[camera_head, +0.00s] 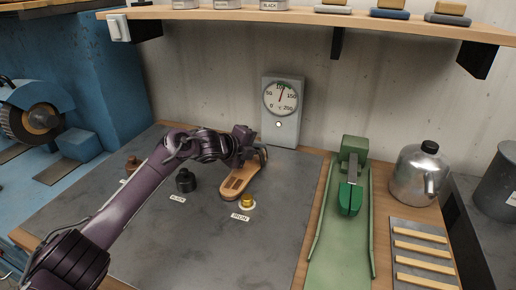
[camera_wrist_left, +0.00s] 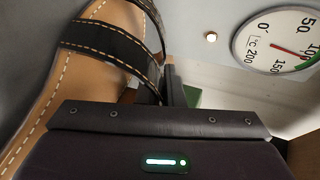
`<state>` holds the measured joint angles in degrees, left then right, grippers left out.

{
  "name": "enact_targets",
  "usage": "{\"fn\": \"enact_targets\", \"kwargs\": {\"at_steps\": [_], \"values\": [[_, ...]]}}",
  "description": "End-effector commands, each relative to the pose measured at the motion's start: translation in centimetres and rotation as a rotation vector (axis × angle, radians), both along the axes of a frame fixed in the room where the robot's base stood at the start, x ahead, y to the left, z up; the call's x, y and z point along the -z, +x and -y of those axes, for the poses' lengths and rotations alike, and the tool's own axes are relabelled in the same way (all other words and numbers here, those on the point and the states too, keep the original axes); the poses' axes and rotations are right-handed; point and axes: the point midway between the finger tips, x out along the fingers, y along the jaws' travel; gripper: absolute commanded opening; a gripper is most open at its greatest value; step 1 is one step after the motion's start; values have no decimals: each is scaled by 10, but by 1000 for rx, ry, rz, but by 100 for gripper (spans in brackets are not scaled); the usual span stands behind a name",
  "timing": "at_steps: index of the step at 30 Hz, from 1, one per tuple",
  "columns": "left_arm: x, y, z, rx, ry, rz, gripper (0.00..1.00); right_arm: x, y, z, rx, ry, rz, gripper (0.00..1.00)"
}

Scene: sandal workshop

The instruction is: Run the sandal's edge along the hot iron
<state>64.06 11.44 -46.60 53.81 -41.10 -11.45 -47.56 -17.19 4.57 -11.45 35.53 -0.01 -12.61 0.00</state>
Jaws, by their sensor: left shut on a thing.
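The tan sandal (camera_head: 238,184) is held over the grey mat, tilted toward the front left. Its two black straps and pale stitching show in the left wrist view (camera_wrist_left: 110,45). My left gripper (camera_head: 258,157) is shut on the sandal at its far end, below the gauge. A small brass piece (camera_head: 247,201) sits on a pale round base on the mat, beside a label that seems to read IRON, just right of the sandal's near end. I cannot tell whether the sandal touches the mat. My right gripper is out of view.
A dial gauge (camera_head: 281,98) stands at the wall, its needle near the green band. A black jar (camera_head: 185,181) stands left of the sandal. A green fixture (camera_head: 351,190) and a metal can (camera_head: 418,175) stand right. The front of the mat (camera_head: 205,255) is clear.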

Motion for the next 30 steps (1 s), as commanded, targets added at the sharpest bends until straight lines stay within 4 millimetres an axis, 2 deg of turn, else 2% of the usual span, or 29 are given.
{"fn": "enact_targets", "kwargs": {"at_steps": [5,30], "values": [[-11,1,0,0,-2,4,0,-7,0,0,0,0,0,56],[-92,1,0,-1,-1,3,0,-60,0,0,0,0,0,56]]}}
